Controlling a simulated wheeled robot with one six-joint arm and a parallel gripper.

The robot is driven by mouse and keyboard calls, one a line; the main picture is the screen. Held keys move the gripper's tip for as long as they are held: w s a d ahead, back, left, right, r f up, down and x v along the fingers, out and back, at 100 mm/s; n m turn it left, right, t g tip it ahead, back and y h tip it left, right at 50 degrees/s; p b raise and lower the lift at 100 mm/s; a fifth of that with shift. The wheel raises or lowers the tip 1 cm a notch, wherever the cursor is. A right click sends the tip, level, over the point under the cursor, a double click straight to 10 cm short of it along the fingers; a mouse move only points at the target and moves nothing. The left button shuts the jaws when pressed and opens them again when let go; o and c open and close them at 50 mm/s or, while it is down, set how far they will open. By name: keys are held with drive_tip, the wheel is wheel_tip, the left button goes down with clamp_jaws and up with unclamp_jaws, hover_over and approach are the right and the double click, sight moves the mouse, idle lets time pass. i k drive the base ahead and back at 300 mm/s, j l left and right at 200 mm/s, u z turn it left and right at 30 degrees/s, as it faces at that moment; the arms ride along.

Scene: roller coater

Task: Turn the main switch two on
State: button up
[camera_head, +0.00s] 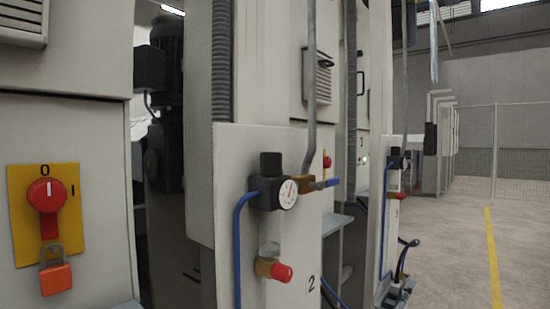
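A rotary switch with a red knob (46,193) sits on a yellow plate (68,215) on the grey cabinet at the far left. The plate is marked 0 at the top and I at the right. A red part of the switch extends downward below the round knob. An orange padlock (55,278) hangs at the plate's lower edge, its shackle up by the switch. No number shows on this cabinet, so I cannot tell whether this is switch two. My gripper is not in view.
A panel marked 2 (311,284) stands right of centre, with a pressure gauge (287,194), blue hose (238,250) and red-capped valve (281,272). A dark gap with machinery separates it from the switch cabinet. Open floor with a yellow line (493,260) lies at right.

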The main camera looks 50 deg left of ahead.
sight(328, 160)
drive_tip(key=i+u, duration=0.45)
drive_tip(key=i+l+u, duration=0.25)
drive_tip(key=u, duration=0.2)
drive_tip(key=i+l+u, duration=0.25)
drive_tip(key=u, duration=0.2)
drive_tip(key=i+l+u, duration=0.25)
drive_tip(key=l+u, duration=0.2)
drive_tip(key=i+l+u, duration=0.15)
drive_tip(key=l+u, duration=0.3)
drive_tip(key=i+l+u, duration=0.1)
drive_tip(key=l+u, duration=0.35)
